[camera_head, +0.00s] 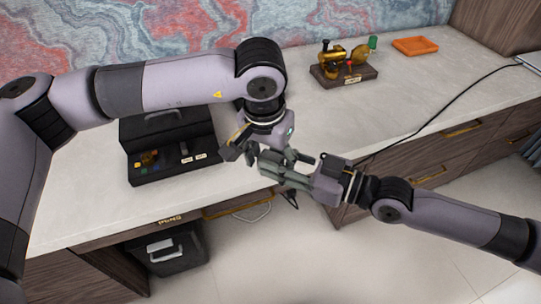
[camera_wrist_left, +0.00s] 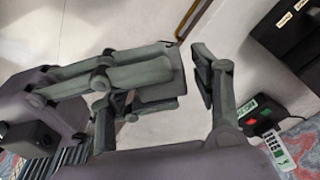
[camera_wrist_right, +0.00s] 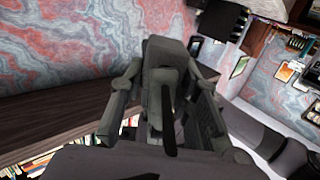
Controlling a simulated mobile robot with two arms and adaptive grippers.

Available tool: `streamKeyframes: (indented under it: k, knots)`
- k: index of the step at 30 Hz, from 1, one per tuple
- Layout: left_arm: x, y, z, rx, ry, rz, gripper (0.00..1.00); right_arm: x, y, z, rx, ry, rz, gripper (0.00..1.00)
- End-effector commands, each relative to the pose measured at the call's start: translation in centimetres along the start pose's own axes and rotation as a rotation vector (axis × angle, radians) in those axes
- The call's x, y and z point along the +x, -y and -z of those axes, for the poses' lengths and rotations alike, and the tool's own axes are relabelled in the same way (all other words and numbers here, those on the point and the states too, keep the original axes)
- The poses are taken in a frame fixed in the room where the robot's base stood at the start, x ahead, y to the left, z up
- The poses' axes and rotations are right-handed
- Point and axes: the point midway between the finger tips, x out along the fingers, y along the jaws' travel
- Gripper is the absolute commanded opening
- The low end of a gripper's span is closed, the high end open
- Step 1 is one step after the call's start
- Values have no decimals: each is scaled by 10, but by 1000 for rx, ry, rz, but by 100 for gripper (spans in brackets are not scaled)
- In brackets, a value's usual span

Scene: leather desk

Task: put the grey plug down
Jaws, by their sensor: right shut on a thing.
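My right gripper (camera_head: 274,167) is shut on a grey block, taken to be the grey plug (camera_wrist_right: 165,52), between its fingers in the right wrist view. In the head view the fingers largely hide the plug. The right gripper is near the desk's front edge, and whether anything supports the plug cannot be told. My left gripper (camera_head: 257,152) is just above and beside the right one; its fingers stand apart in the left wrist view, with the right gripper showing between or behind them. Contact between the two grippers cannot be told.
On the pale desktop (camera_head: 330,120) stand an open black case (camera_head: 150,180) with small coloured parts, a brass model on a dark base (camera_head: 343,75) and an orange tray (camera_head: 415,46). A black cable (camera_head: 450,103) crosses the right side. The middle desktop is bare.

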Motion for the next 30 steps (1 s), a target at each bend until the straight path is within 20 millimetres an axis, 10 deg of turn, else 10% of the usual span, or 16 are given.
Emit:
streamKeyframes:
  k: [19,20,30]
  knots:
    - [0,0,0,0,0,0,12,0,0,0,0,-1,0,0]
    - [0,0,0,0,0,-1,11,0,0,0,0,-1,0,30]
    - [0,0,0,0,0,0,11,0,0,0,0,0,0,52]
